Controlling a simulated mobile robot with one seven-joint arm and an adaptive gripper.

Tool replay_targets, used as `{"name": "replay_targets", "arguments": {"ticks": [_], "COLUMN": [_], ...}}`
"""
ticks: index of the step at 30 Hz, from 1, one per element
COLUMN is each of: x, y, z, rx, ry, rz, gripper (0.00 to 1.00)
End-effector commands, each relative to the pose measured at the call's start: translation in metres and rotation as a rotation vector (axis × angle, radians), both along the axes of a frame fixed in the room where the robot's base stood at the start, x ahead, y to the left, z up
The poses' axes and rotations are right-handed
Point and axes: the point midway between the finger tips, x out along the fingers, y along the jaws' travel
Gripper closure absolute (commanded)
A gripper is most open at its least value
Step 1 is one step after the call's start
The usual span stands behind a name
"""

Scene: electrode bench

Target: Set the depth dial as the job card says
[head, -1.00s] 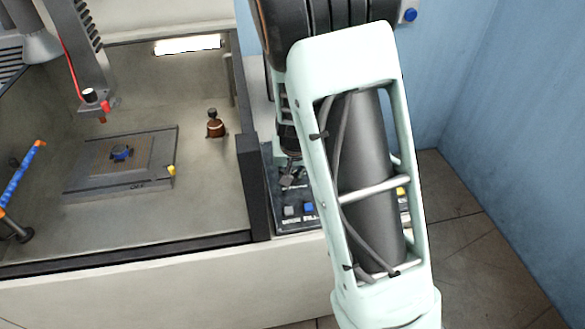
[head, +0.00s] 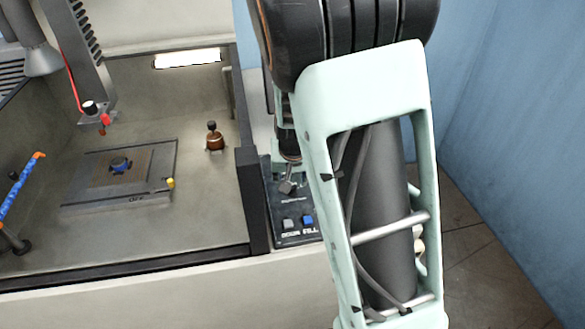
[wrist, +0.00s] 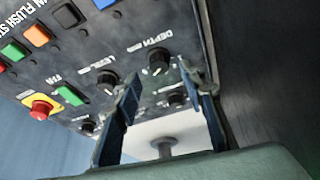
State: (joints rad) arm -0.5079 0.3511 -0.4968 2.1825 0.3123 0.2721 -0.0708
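The depth dial (wrist: 158,61), a black round knob with a pale pointer mark under the label "DEPTH", is on the dark control panel (wrist: 70,58) in the wrist view. My gripper (wrist: 160,84) is open, its two dark fingers apart. The depth dial shows just beyond and between the fingertips, and I see no contact. In the head view my gripper (head: 287,186) is over the panel (head: 290,238), and the dial cannot be made out there. No job card can be read in these frames.
The level dial (wrist: 107,84) sits left of the depth dial, close to the left finger. Smaller knobs, coloured buttons and a red stop button (wrist: 40,108) share the panel. A white plate (wrist: 150,130) with a grey stem shows between the fingers. The tank wall (head: 252,200) borders the panel.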

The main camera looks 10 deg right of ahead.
Motion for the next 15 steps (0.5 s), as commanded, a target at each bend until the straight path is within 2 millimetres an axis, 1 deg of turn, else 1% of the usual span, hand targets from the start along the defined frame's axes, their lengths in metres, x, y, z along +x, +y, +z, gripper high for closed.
{"name": "replay_targets", "arguments": {"ticks": [1,6,12,15], "x": [-0.003,-0.013,-0.023,-0.027], "y": [0.002,0.004,0.005,0.005], "z": [0.009,0.035,0.059,0.066], "rx": [0.001,0.003,0.003,0.002], "ry": [-0.004,-0.004,-0.002,-0.001], "rz": [0.003,0.005,0.003,0.002], "gripper": [0.62,0.62,0.62,0.62]}}
